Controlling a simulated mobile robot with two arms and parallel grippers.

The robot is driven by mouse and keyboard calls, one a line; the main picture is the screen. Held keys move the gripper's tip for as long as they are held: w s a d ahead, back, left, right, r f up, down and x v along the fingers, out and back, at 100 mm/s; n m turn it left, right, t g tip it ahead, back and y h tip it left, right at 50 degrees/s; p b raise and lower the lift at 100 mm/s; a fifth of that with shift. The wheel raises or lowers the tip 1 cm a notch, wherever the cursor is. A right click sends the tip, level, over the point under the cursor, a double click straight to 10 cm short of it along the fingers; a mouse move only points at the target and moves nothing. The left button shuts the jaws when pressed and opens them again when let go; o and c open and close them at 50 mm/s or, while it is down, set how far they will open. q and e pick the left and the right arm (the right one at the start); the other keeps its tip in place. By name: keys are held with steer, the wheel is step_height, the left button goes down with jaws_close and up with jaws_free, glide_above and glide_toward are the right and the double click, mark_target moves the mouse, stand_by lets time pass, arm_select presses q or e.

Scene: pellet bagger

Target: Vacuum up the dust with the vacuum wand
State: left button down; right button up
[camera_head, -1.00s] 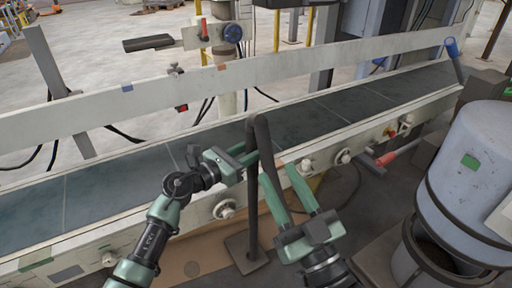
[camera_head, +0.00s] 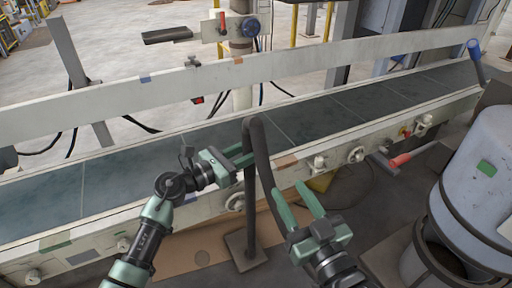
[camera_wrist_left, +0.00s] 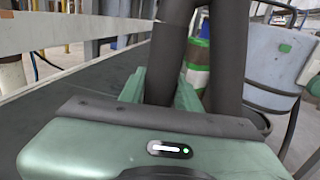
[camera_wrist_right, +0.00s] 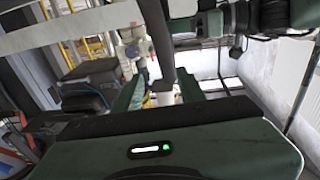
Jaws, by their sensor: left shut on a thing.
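The vacuum wand (camera_head: 250,190) is a dark upright pipe, bent over at its top, with a flat square foot low at the floor. My left gripper (camera_head: 243,157) is shut on its upper part; the left wrist view shows the pipe (camera_wrist_left: 165,60) between the fingers. A dark length bends down from the top toward my right gripper (camera_head: 298,203). That gripper's fingers are spread, close beside this dark length; a dark pipe also shows between them in the right wrist view (camera_wrist_right: 162,45). I cannot make out the dust for certain.
A conveyor with a dark belt (camera_head: 110,190) and pale side rails runs behind the wand. A brown sheet (camera_head: 190,262) lies on the floor near the foot.

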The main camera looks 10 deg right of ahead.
arm_select(q)
steer(key=shift+s+a+r, duration=0.15)
steer(key=shift+s+a, duration=0.1)
steer(key=shift+a, duration=0.6)
arm_select(e)
steer(key=shift+f+g+h, duration=0.5)
steer(key=shift+f+g, duration=1)
steer(key=shift+f, duration=1.2)
arm_select(q)
steer(key=w+a+b+v, duration=0.1)
steer(key=w+b+v, duration=0.1)
steer(key=v, duration=1.7)
steer(key=shift+w+a, duration=0.45)
steer(key=shift+a, duration=0.3)
arm_select(e)
steer(key=s+r+t+y, duration=0.2)
steer(key=r+t, duration=0.6)
steer(key=r, duration=0.6)
steer(key=shift+s+a+r+t+y, duration=0.25)
steer(key=shift+s+r+t+y, duration=0.15)
steer(key=shift+s, duration=0.2)
